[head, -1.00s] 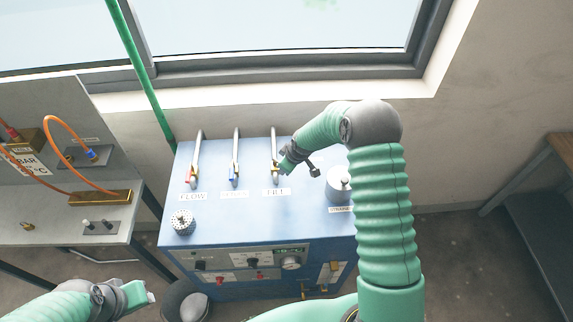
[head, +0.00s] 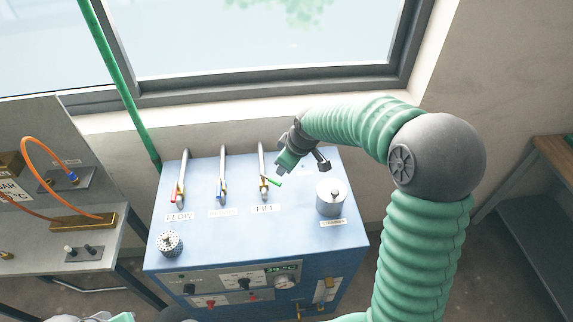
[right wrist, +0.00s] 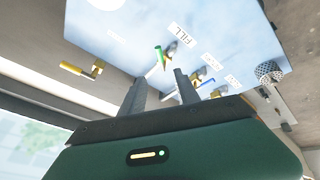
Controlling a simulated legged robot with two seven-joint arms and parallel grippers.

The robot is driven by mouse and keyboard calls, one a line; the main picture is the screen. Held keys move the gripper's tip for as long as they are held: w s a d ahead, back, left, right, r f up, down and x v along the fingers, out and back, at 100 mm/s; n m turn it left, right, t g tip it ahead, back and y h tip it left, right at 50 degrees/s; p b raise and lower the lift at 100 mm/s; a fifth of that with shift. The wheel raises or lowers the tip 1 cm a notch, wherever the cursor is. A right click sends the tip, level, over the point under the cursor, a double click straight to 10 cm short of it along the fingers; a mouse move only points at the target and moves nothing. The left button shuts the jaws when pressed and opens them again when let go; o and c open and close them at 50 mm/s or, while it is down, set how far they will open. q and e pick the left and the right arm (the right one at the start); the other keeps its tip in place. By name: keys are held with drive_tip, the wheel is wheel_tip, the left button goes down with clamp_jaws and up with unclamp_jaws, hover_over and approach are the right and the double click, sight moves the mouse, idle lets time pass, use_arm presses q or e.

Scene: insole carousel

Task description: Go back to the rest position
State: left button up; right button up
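My right gripper (head: 283,168) hangs above the blue cabinet (head: 210,240), just behind and right of the FILL valve (head: 264,184). In the right wrist view its two fingers (right wrist: 160,90) are apart with nothing between them. The FILL valve's green handle (right wrist: 159,57) shows beyond the fingertips, apart from them. In the head view this green handle (head: 274,182) points to the right. Only a sliver of my left arm's end (head: 122,317) shows at the bottom left edge; its fingers cannot be made out.
FLOW valve (head: 178,190), with a red handle, and a blue-handled valve (head: 221,188) stand left of FILL. A grey bench (head: 50,245) is at left, a window (head: 250,40) behind, a wooden table (head: 545,150) at right.

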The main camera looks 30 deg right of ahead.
drive_tip(key=shift+r, duration=0.1)
idle(0.3)
drive_tip(key=s+a+f+m+g+b, duration=0.1)
drive_tip(key=s+a+f+m+b, duration=0.1)
drive_tip(key=s+a+f+b, duration=0.2)
drive_tip(key=s+a+f+m+g+b, duration=0.1)
drive_tip(key=s+a+f+m+b, duration=0.2)
drive_tip(key=s+f, duration=0.9)
drive_tip(key=s+a+b, duration=0.2)
drive_tip(key=a, duration=0.2)
drive_tip(key=shift+s+a, duration=0.35)
drive_tip(key=shift+s, duration=0.05)
drive_tip(key=shift+a, duration=0.3)
drive_tip(key=shift+d, duration=0.2)
drive_tip(key=shift+a, duration=0.1)
idle(4.6)
